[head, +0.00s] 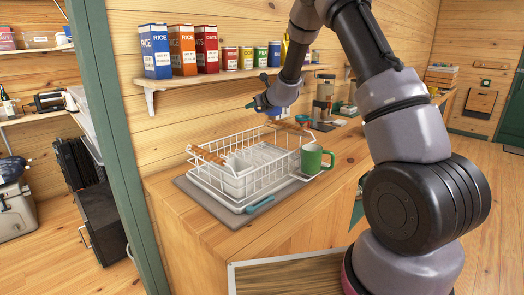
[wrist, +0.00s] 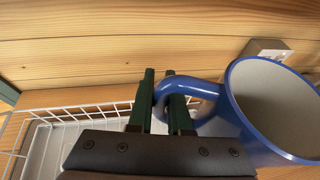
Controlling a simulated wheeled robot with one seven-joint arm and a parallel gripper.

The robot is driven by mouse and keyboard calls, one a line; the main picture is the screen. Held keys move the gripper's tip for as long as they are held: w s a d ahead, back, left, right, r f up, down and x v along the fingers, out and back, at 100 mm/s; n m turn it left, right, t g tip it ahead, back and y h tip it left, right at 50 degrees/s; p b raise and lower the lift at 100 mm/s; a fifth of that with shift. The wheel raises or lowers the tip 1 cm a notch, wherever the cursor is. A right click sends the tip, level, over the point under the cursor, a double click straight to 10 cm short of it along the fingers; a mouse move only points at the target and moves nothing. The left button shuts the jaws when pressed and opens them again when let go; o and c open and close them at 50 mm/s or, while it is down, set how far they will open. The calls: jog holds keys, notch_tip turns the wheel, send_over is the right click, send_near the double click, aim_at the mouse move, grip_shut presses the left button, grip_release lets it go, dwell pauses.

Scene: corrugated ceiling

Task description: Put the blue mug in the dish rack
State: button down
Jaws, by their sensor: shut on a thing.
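The blue mug (wrist: 240,118), pale inside, fills the right of the wrist view. Its handle (wrist: 190,84) sits between the two dark green fingers of my gripper (wrist: 163,95), which is shut on it. In the head view my gripper (head: 252,104) is raised above the far side of the white wire dish rack (head: 237,184). The mug is largely hidden there behind my wrist. In the wrist view, part of the rack (wrist: 72,112) shows below and to the left of the fingers, apart from the mug.
A green mug (head: 312,160) is at the rack's right side. The rack stands on a grey mat (head: 205,203) on the wooden counter (head: 290,220). A wall shelf (head: 185,80) with rice boxes and cans runs behind. Wooden wall planks (wrist: 100,45) are close in the wrist view.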

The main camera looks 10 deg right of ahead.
notch_tip(320, 180, down, 17)
dwell(0.4)
jog(key=c, duration=0.8)
grip_release()
jog(key=shift+f, duration=0.1)
jog(key=shift+c, duration=0.2)
